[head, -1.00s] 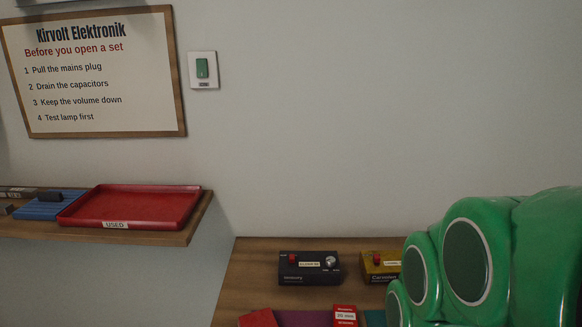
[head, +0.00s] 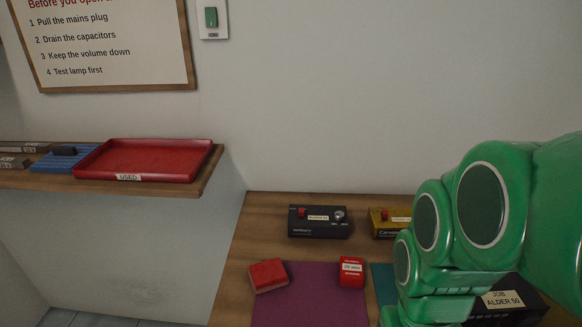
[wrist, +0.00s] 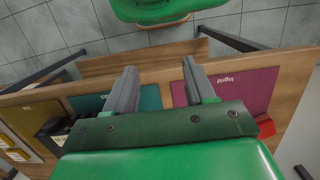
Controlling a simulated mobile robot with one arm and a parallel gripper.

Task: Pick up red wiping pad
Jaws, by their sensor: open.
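The red wiping pad (head: 268,275) is a red block with a paler lower side. It lies on the wooden bench, at the far left corner of the purple mat (head: 308,305). In the wrist view a red piece (wrist: 266,127) shows at the purple mat's edge on the right and looks like the same pad, partly cut off by my gripper body. My gripper (wrist: 159,66) is open and empty above the bench, between the teal and purple mats in that view, apart from the pad. In the head view its fingers are not visible.
A small red labelled box (head: 351,272) stands on the purple mat's far right. A black device (head: 318,222) and a yellow one (head: 388,222) stand behind. A dark box marked ALDER 50 (head: 505,303) is at right. A red tray (head: 145,160) sits on the left shelf.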

